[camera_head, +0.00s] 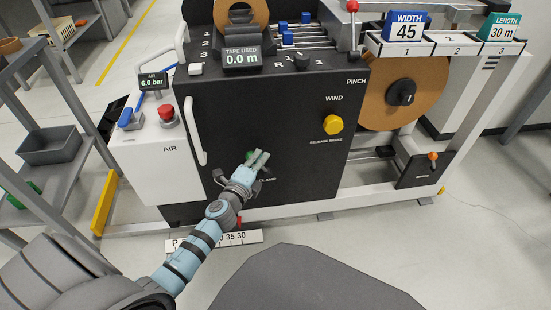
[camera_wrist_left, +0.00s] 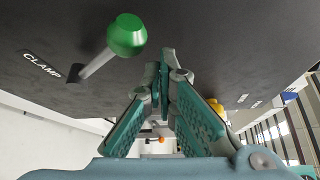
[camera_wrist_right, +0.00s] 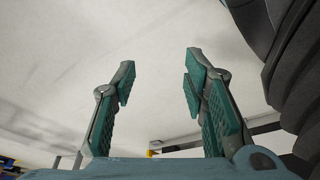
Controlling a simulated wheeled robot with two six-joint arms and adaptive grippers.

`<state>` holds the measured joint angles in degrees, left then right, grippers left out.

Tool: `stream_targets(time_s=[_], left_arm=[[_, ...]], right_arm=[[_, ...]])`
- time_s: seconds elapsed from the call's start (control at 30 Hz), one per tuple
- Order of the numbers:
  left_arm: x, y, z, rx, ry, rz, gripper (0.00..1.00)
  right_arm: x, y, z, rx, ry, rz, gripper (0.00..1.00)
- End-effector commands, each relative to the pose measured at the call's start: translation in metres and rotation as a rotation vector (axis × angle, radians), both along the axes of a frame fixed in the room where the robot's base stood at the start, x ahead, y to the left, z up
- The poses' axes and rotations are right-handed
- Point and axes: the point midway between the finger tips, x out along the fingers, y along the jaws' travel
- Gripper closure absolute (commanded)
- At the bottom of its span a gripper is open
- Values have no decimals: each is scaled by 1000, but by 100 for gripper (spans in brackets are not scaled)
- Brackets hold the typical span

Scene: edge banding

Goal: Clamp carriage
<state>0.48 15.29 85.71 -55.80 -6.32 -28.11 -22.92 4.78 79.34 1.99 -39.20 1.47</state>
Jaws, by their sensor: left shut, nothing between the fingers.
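The clamp lever has a green ball knob (camera_wrist_left: 126,35) on a light metal rod (camera_wrist_left: 98,64), coming out of the dark panel beside the CLAMP label in the left wrist view. In the head view the green knob (camera_head: 249,155) shows just behind my left gripper (camera_head: 261,159). My left gripper (camera_wrist_left: 165,70) is shut and empty, to the right of the knob, close to the panel. It appears apart from the knob. My right gripper (camera_wrist_right: 157,75) is open and empty, away from the panel, with pale floor behind it. It is not in the head view.
The dark machine panel (camera_head: 290,110) carries a yellow release brake knob (camera_head: 333,124). A red button (camera_head: 166,112) and blue valve lever (camera_head: 126,118) sit on the AIR box at left. A shelf rack with a grey bin (camera_head: 50,146) stands further left. An orange-knobbed lever (camera_head: 432,156) is at right.

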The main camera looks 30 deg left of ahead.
Motion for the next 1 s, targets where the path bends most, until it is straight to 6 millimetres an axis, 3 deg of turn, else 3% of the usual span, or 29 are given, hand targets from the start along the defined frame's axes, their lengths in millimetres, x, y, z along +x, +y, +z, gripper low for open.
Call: stream_targets(time_s=[0.23, 0.4, 0.7, 1.0], left_arm=[[4, -17, 31, -1, 0, 6, 100], [-25, -25, 8, 1, 2, 5, 100], [-74, -40, -13, 0, 1, 4, 100], [-86, -43, -14, 2, -1, 5, 100]], right_arm=[[-33, -7, -19, -1, -9, -30, 60], [-16, -2, -22, 7, -24, -27, 60], [7, 4, 13, -2, 9, 16, 60], [10, 6, 30, -5, 23, 28, 60]])
